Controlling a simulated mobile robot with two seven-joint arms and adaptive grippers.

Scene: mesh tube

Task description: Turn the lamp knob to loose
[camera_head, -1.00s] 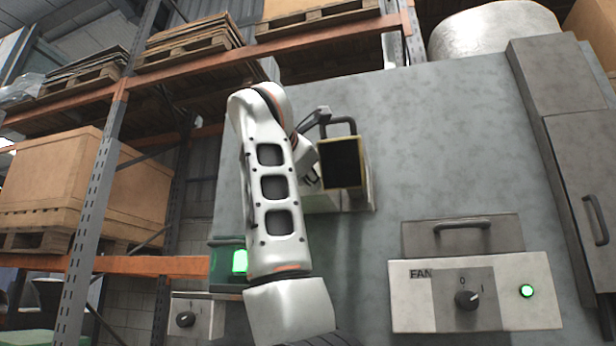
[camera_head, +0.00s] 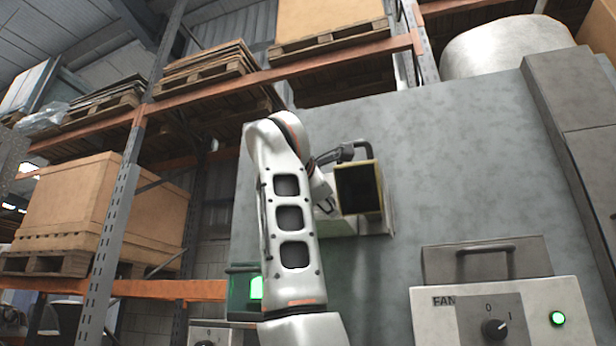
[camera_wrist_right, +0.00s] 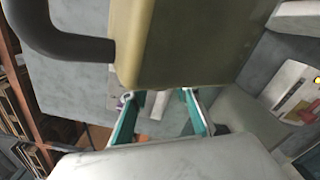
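A boxy lamp (camera_head: 371,166) with a yellowish rim, a dark front and a black handle (camera_head: 350,150) is mounted on the grey wall panel. In the right wrist view its yellowish housing (camera_wrist_right: 190,40) fills the upper middle, with the dark handle (camera_wrist_right: 60,35) at the upper left. I cannot clearly make out a knob on the lamp. My right arm rises in front of the panel and bends behind itself toward the lamp's left side. In the wrist view my right gripper (camera_wrist_right: 160,112) is open, its teal fingers apart just below the housing. My left gripper is out of view.
A white FAN box (camera_head: 440,325) with a black knob (camera_head: 494,328) and green light stands at lower right, below a grey handled box (camera_head: 440,266). Another knob panel (camera_head: 232,338) is cut off at bottom left. Orange racking (camera_head: 170,289) stands left.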

